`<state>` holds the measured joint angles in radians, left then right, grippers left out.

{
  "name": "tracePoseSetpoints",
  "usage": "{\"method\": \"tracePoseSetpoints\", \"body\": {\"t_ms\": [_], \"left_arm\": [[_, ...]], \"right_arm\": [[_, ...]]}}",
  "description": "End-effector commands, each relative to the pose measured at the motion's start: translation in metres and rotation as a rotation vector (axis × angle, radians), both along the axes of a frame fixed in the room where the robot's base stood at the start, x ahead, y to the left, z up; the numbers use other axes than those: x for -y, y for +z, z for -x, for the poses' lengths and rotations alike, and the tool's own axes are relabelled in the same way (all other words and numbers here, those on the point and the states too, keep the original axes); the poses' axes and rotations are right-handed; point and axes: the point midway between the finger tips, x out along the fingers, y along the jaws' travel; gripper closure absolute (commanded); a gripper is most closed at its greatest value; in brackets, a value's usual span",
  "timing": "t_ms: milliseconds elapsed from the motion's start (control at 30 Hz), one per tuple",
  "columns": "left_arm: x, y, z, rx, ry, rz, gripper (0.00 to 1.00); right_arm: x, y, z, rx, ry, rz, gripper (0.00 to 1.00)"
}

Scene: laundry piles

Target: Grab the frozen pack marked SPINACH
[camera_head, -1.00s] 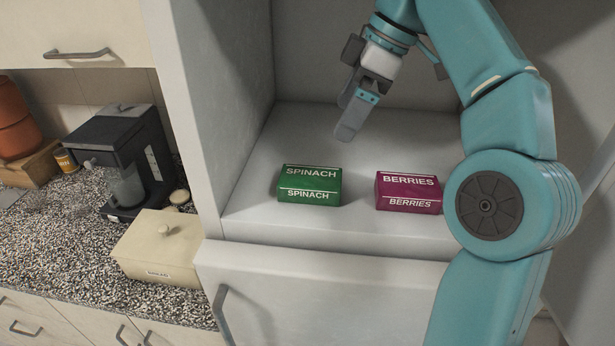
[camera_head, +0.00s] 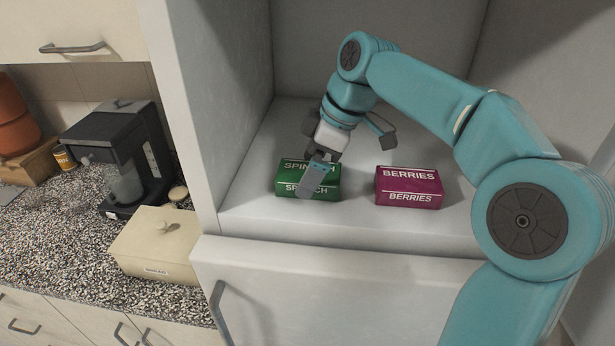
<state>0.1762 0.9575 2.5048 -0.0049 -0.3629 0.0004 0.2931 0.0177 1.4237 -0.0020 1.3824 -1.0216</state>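The green pack marked SPINACH (camera_head: 289,180) lies flat on the white compartment floor. My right gripper (camera_head: 313,182) points down at it, and a grey finger covers the middle of its lettering. The gripper overlaps the pack in the picture; whether it touches the pack is unclear. Only one finger shows clearly, so its opening cannot be read. The magenta pack marked BERRIES (camera_head: 409,187) lies to the right of the green pack, with a gap between them. My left gripper is not in view.
The compartment has a left side wall (camera_head: 240,90) and a back wall. A closed lower door (camera_head: 300,290) with a handle is below. On the counter at left stand a black coffee machine (camera_head: 115,140) and a cream lidded box (camera_head: 160,245). Floor space right of the magenta pack is partly behind my arm.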

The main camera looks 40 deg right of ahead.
Motion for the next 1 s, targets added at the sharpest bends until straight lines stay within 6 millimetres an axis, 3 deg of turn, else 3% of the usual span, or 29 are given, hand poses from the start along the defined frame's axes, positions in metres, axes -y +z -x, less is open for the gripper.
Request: {"method": "tracePoseSetpoints", "body": {"t_ms": [200, 667, 767, 867, 900, 1000], "left_arm": [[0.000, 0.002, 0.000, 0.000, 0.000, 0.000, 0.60], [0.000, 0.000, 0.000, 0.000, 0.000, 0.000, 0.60], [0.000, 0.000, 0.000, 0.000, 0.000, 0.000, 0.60], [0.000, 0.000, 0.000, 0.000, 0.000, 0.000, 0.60], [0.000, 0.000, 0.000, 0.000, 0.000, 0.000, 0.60], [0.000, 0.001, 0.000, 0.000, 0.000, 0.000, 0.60]], "right_arm": [[-0.004, -0.019, -0.006, 0.000, -0.001, 0.000, 0.00], [-0.004, -0.021, -0.006, 0.000, -0.001, 0.000, 0.00], [-0.004, -0.020, -0.006, 0.000, -0.001, 0.000, 0.26], [-0.004, -0.021, -0.006, -0.001, -0.001, 0.000, 0.59], [-0.004, -0.021, -0.006, -0.001, -0.001, 0.000, 0.64], [-0.004, -0.020, -0.006, 0.001, -0.001, 0.000, 0.64]]}}
